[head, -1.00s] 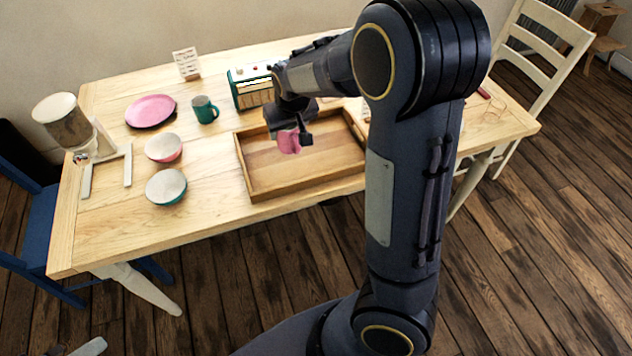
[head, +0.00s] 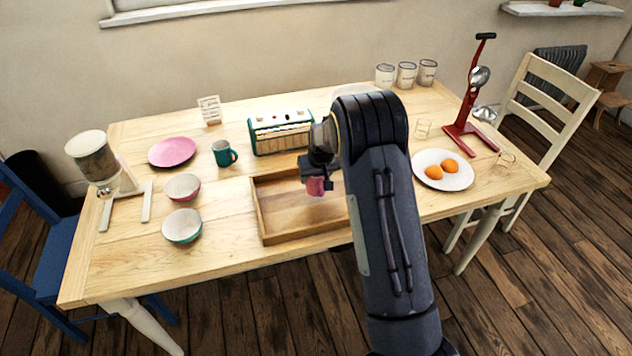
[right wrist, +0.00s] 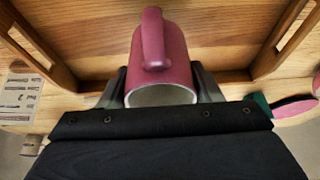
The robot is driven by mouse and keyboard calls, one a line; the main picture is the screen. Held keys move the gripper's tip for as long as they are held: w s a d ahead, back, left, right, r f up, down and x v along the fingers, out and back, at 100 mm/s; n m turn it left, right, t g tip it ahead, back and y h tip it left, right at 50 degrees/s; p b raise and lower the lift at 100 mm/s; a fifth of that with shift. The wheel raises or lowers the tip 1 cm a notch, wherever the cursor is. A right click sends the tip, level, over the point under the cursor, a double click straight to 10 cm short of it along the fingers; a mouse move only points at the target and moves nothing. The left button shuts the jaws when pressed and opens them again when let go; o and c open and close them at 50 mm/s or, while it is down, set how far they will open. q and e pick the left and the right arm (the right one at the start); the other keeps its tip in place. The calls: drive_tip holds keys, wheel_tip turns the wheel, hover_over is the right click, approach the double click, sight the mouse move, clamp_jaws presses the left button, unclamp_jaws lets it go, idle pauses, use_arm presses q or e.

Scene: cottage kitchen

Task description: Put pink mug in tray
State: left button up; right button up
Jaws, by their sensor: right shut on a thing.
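The pink mug (head: 316,186) is held by my right gripper (head: 318,174) over the wooden tray (head: 283,238). In the right wrist view the mug (right wrist: 172,62) sits between the two fingers of the gripper (right wrist: 160,90), with its handle facing the camera and its rim towards the palm. The tray (right wrist: 105,40) fills the background there, its walls with handle slots on both sides. I cannot tell whether the mug touches the tray floor. My arm hides the tray's right part in the head view. My left gripper is not in view.
A green mug (head: 222,153), a pink plate (head: 172,152) and two bowls (head: 183,187) stand left of the tray. A green toaster (head: 282,132) is close behind it. A plate with oranges (head: 443,181) and a red juicer (head: 470,130) are at right.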

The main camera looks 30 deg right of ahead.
sight(316, 183)
drive_tip(key=shift+w+d+f, duration=0.2)
drive_tip(key=shift+w+f, duration=0.1)
drive_tip(key=shift+f, duration=1.6)
drive_tip(key=shift+f, duration=0.25)
drive_tip(key=o, duration=1.1)
